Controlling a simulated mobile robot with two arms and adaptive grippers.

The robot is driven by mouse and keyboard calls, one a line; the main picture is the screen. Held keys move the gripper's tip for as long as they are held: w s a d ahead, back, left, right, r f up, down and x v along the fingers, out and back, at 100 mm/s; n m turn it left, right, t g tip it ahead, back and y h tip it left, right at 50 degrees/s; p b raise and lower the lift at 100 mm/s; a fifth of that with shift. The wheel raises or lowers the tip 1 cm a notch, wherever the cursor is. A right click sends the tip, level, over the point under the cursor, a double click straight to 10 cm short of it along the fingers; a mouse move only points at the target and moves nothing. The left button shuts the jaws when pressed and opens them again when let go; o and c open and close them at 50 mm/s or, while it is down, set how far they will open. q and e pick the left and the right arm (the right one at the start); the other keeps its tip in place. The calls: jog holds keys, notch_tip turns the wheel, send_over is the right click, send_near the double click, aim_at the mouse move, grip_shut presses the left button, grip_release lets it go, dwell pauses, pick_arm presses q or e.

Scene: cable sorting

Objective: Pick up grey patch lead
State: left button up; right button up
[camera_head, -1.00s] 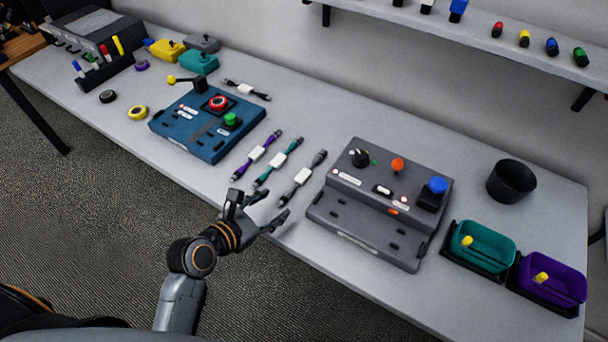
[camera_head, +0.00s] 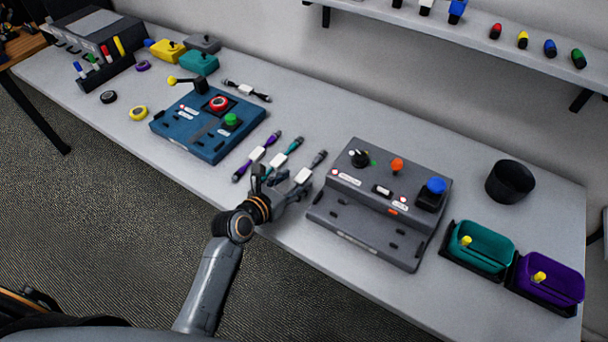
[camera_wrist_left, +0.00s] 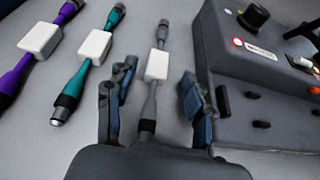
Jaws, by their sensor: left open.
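The grey patch lead (camera_head: 316,160) lies on the table between the teal lead and the grey console, with a white label block in its middle. In the left wrist view the grey lead (camera_wrist_left: 161,38) runs lengthwise between my two fingers, its near end partly hidden by the gripper. My left gripper (camera_head: 287,180) is open over the near half of the grey lead; its fingers in the left wrist view (camera_wrist_left: 150,105) stand apart on either side of it. I cannot tell any contact. My right gripper is not in view.
A teal lead (camera_head: 291,147) and a purple lead (camera_head: 270,140) lie close to the left. The grey console (camera_head: 364,217) stands close on the right. A blue console (camera_head: 197,135) is further left. Teal (camera_head: 484,262) and purple (camera_head: 566,294) bins and a black cup (camera_head: 510,183) are at the right.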

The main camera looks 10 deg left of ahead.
aim_at(303, 174)
pick_arm(q)
jog(key=shift+x, duration=1.95)
jog(key=shift+a+f, duration=0.1)
jog(key=shift+s, duration=0.1)
jog(key=shift+c, duration=0.4)
grip_shut()
